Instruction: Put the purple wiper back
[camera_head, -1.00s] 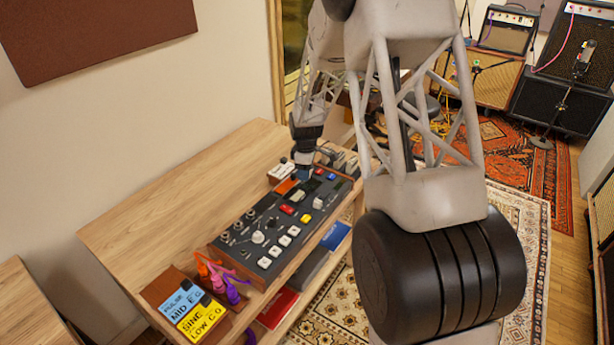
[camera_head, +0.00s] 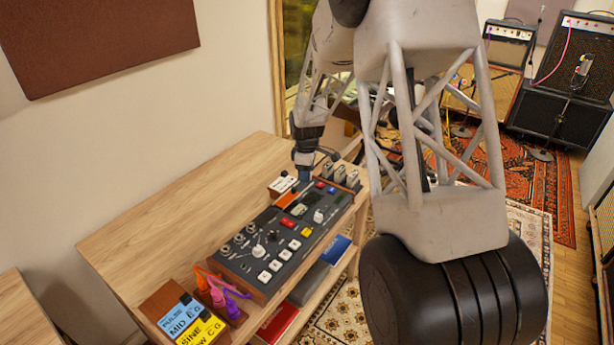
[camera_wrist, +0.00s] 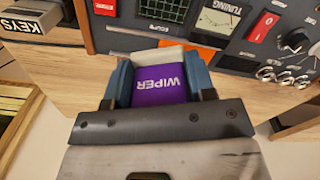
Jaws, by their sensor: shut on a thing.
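The purple wiper (camera_wrist: 160,85), a block with a purple face lettered WIPER and a pale end, is between the blue fingers of my gripper (camera_wrist: 158,75) in the wrist view. The gripper is shut on it. In the wrist view the block's pale end lies close to the console's (camera_wrist: 165,25) edge; I cannot tell whether they touch. In the head view my gripper (camera_head: 304,178) is at the far end of the console (camera_head: 272,238), and the wiper cannot be made out there.
A white labelled block (camera_head: 282,184) lies just left of my gripper. Several small blocks (camera_head: 340,172) stand to its right, and a KEYS block (camera_wrist: 30,18) shows in the wrist view. The wooden desktop (camera_head: 175,205) is clear at left.

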